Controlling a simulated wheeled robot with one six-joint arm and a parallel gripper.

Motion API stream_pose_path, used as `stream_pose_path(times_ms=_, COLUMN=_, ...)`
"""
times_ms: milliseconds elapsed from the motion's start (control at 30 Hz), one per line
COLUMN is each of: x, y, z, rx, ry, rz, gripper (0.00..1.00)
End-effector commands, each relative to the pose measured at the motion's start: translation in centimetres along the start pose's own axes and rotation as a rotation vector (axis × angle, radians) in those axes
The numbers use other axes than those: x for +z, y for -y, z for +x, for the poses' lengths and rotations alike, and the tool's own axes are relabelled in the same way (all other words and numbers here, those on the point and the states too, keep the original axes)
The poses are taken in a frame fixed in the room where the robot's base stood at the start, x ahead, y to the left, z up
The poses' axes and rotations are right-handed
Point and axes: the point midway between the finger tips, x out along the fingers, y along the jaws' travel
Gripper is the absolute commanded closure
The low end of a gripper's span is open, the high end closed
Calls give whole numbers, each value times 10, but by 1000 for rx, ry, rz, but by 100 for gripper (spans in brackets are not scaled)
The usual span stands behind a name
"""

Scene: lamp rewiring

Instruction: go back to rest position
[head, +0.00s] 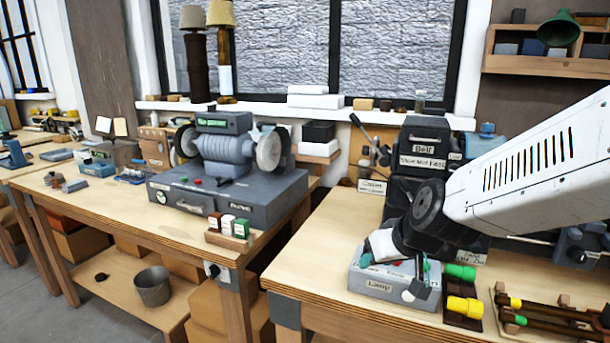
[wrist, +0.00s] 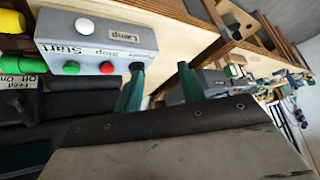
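My gripper (head: 395,266) hangs over the grey box labelled "Lamp" (head: 358,281) on the right-hand workbench. In the wrist view its two green fingers stand apart with nothing visible between them (wrist: 160,78). The box also shows in the wrist view (wrist: 90,50), with a white round knob, a green button and a red button. One finger overlaps the box's edge in that view; I cannot tell whether it touches. My arm reaches in from the right in the head view and hides part of the bench.
Green (head: 460,272) and yellow (head: 464,307) cylinders lie right of the box, beside a rack of rods (head: 550,322). A bench grinder (head: 228,150) is on the left bench, across a gap. The right bench's front left is clear.

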Motion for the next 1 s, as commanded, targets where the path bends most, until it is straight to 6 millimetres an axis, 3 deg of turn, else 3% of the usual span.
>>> stream_pose_path(times_ms=133, x=66, y=4, z=-57, rx=-40, ry=256, rz=76, gripper=61)
stream_pose_path(times_ms=300, x=144, y=-13, z=-137, rx=59, ry=522, rz=172, gripper=61)
stream_pose_path(times_ms=400, x=174, y=-24, z=-174, rx=134, ry=592, rz=209, gripper=61)
stream_pose_path(times_ms=500, x=186, y=-32, z=-195, rx=179, ry=582, rz=213, gripper=61)
stream_pose_path(times_ms=600, x=186, y=-35, z=-203, rx=193, ry=536, rz=223, gripper=61)
stream_pose_path(times_ms=1000, x=184, y=-36, z=-208, rx=199, ry=509, rz=234, gripper=61)
